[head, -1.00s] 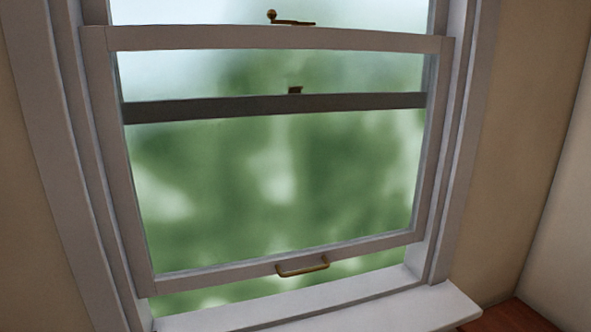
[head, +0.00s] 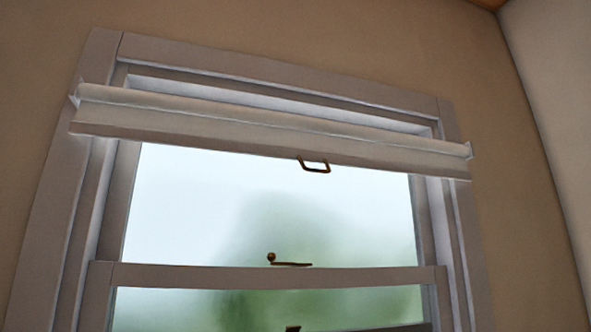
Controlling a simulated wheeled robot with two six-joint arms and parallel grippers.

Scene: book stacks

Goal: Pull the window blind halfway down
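The window blind (head: 230,126) is a pale roller blind across the top of the window, almost fully rolled up. Only a short strip hangs below its roll. A small brass pull handle (head: 315,167) hangs from the middle of its bottom edge. The window (head: 270,205) below it is uncovered, with pale sky and blurred green behind the glass. Neither of my grippers is in the head view.
A sash rail (head: 200,275) crosses the window low in the view, with a brass latch (head: 290,263) on it. A grey frame (head: 62,230) surrounds the window. The beige wall on both sides is bare, and a room corner is at the right.

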